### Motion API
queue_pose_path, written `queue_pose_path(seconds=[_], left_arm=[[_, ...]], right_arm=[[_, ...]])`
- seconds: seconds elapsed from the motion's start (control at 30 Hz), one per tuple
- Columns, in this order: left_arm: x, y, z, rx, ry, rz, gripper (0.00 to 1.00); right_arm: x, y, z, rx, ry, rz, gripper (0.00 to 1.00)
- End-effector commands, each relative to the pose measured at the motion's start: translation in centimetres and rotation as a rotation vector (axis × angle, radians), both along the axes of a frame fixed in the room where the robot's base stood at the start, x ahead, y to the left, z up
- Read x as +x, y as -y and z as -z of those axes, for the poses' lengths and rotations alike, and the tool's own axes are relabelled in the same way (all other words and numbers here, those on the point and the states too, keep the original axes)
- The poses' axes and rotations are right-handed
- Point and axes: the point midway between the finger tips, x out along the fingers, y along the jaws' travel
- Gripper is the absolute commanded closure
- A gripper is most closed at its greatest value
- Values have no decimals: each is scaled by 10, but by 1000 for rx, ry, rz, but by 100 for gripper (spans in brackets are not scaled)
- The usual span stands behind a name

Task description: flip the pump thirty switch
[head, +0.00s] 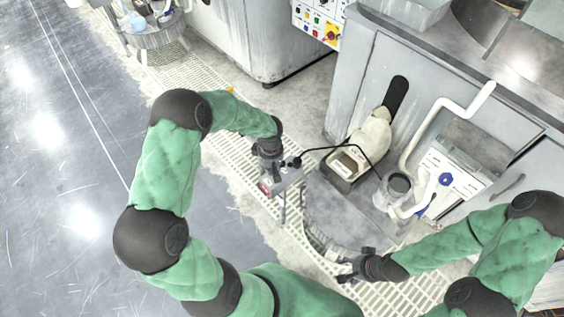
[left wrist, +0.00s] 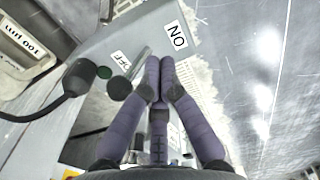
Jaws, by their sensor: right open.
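A grey switch box (head: 284,181) stands on a post over the grating in the head view. In the left wrist view its panel (left wrist: 140,30) carries an ON label (left wrist: 179,37) and an OFF label (left wrist: 120,60). A short grey lever (left wrist: 141,62) sticks up between the labels. My left gripper (head: 268,160) is right at the box. Its purple fingers (left wrist: 159,64) are together, with their tips beside the lever; nothing shows between them, and I cannot tell whether they touch it. My right gripper (head: 350,268) is open and empty, low over the grating to the right.
A button panel (head: 318,20) is at the back. The floor at left (head: 60,190) is clear.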

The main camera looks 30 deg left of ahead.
Motion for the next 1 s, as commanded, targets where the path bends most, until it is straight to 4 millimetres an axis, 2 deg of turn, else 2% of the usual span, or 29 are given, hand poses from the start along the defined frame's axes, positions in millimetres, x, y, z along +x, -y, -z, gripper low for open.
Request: queue_pose_path(seconds=[0.37, 1.0], left_arm=[[0, 0, -5, 0, 0, 0, 100], [0, 0, -50, 1, 0, 0, 100]], right_arm=[[0, 0, -4, 0, 0, 0, 44], [0, 0, -31, 0, 0, 0, 44]])
